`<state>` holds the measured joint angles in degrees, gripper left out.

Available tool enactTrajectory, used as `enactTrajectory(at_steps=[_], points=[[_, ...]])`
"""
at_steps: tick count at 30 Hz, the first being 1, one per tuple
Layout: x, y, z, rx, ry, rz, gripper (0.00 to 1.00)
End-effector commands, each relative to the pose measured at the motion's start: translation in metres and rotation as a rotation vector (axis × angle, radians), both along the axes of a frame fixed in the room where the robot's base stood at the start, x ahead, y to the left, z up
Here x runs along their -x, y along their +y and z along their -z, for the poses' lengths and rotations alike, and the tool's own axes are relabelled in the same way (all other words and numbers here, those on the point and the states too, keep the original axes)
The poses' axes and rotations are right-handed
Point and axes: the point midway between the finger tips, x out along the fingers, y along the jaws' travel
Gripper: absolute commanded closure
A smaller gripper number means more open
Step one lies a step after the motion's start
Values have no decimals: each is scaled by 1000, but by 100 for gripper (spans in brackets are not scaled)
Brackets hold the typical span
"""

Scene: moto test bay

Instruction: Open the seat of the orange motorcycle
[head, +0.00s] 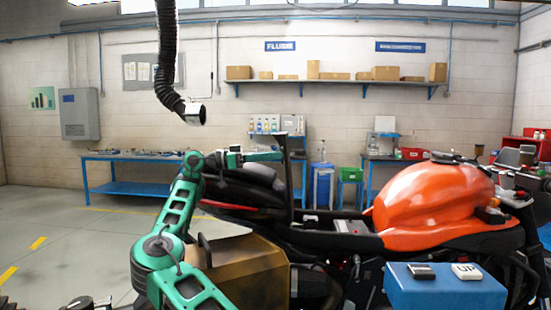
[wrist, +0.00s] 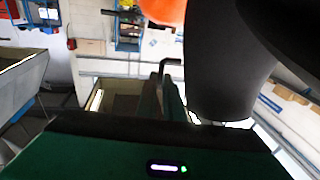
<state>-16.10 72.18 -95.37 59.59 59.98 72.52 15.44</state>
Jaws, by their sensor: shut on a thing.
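The orange motorcycle (head: 435,200) stands at the right in the head view, its tail to the left. Its black seat (head: 287,185) is tilted up and stands nearly upright behind the orange tank. The bay under it (head: 335,222) is exposed. My gripper (head: 278,155) reaches from the left to the upper part of the raised seat and is shut on it. In the wrist view the seat (wrist: 225,65) is a large dark shape beside my green fingers (wrist: 168,90). The exact contact of the fingertips is hard to see.
A brown box-like case (head: 245,270) stands below my arm. A blue box (head: 445,290) with an UP button (head: 467,271) is in front of the motorcycle. A black hose (head: 167,60) hangs overhead. A blue workbench (head: 125,180) stands behind; the floor at left is clear.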

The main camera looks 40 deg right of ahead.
Motion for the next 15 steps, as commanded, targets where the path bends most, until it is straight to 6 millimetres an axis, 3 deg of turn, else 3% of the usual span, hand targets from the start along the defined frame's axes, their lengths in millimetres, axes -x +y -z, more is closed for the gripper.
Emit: enactTrajectory(at_steps=[12,15], points=[[-2,-1,-2,7,10,-2,100],[-1,-2,-2,8,10,-1,74]])
